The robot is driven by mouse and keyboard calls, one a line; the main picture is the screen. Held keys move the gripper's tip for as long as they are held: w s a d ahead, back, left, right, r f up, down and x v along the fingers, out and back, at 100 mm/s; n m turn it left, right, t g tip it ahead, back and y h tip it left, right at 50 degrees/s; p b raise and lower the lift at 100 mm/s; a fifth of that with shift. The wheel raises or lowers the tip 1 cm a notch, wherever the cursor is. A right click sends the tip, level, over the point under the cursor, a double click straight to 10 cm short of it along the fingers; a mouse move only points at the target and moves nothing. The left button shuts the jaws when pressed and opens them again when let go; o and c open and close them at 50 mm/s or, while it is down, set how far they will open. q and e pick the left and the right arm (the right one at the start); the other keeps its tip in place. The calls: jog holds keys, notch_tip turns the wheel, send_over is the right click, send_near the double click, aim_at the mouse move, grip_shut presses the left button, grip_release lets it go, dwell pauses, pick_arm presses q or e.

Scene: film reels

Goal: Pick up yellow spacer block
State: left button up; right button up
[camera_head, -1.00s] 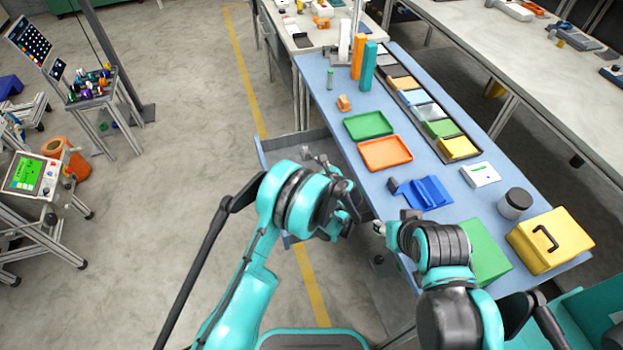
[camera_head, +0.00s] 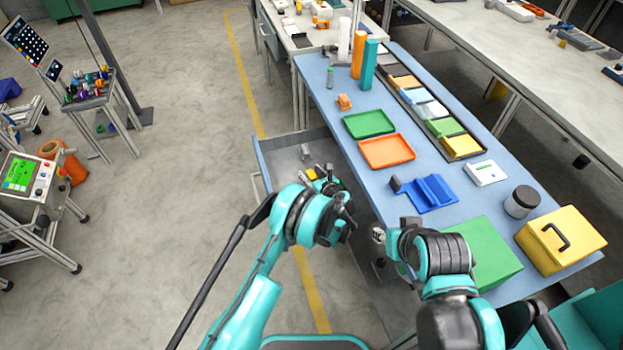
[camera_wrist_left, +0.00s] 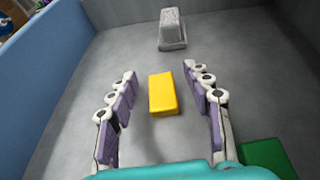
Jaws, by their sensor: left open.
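The yellow spacer block (camera_wrist_left: 163,93) lies flat on the grey floor of the open drawer (camera_head: 275,158). A small yellow patch of it also shows in the head view (camera_head: 311,174), beside my left gripper (camera_head: 322,175). In the left wrist view my left gripper (camera_wrist_left: 160,71) is open, with one finger on each side of the block. Gaps show between the block and both fingers, so I see no grip on it. My right arm's end (camera_head: 385,236) is near the table's front edge; its fingers are not clear.
A grey stepped piece (camera_wrist_left: 172,30) lies in the drawer beyond the block. A green piece (camera_wrist_left: 265,158) lies at the lower right. The blue drawer wall (camera_wrist_left: 45,60) rises on the left. The blue table holds a green tray (camera_head: 369,124) and an orange tray (camera_head: 387,152).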

pick_arm(q)
jog(key=shift+r, duration=0.1)
grip_shut()
jog(key=shift+r, duration=0.1)
